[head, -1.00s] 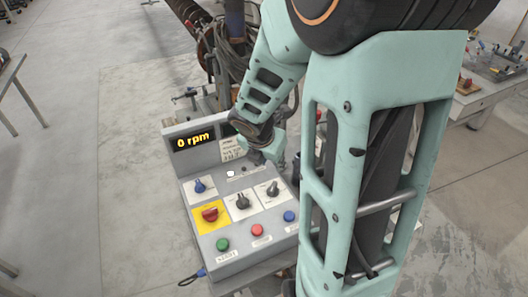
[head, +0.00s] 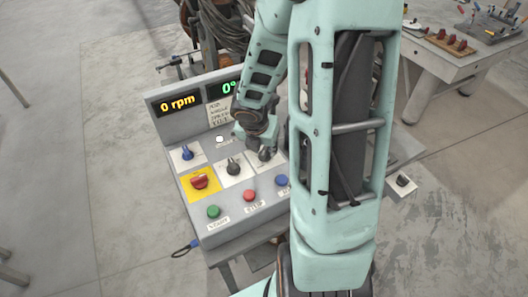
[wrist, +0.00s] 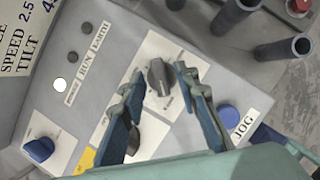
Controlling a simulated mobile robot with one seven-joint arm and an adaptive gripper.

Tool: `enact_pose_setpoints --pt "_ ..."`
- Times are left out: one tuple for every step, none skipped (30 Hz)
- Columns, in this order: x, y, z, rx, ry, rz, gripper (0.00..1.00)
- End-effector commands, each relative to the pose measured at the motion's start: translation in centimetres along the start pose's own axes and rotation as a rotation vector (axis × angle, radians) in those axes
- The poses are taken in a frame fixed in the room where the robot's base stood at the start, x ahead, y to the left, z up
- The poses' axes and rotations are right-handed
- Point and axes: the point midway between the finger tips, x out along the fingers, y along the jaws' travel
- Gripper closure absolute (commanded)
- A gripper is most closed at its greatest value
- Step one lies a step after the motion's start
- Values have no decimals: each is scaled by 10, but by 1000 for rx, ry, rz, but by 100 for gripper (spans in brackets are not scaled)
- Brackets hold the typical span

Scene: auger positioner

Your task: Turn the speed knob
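The control box (head: 195,125) shows a yellow "0 rpm" display (head: 178,104) and a green display (head: 229,88), partly hidden by my arm. Its knobs are a blue one (head: 186,153), a dark grey middle one (head: 233,168) and a dark grey right one (head: 264,155). I cannot read which is the speed knob. My gripper (head: 259,143) is over the right knob. In the wrist view my open gripper (wrist: 159,78) has its fingers on either side of that right knob (wrist: 158,76), apparently without touching it. One finger partly hides the middle knob (wrist: 133,142).
A red knob on a yellow plate (head: 199,182) and green (head: 213,212), red (head: 249,196) and blue (wrist: 228,117) buttons are close by. Upright dark tubes (wrist: 235,15) stand beyond the box. A bench (head: 460,60) with tools is at the back right.

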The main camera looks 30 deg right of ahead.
Motion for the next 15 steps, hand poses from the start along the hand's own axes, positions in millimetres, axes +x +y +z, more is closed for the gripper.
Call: enact_pose_setpoints --pt "4 0 0 0 0 0 71" --pt "4 0 0 0 -1 1 71" --pt "4 0 0 0 -1 1 71" --pt "4 0 0 0 -1 1 71" --pt "4 0 1 0 -1 1 71" --pt "4 0 1 0 -1 0 71" --pt "4 0 1 0 -1 0 71" --pt "4 0 1 0 -1 0 71" --pt "4 0 1 0 -1 0 71" --pt "4 0 1 0 -1 0 71" --pt "4 0 1 0 -1 0 74" --pt "4 0 1 0 -1 0 79" --pt "4 0 1 0 -1 0 82" --pt "4 0 1 0 -1 0 85" --pt "4 0 1 0 -1 0 90"
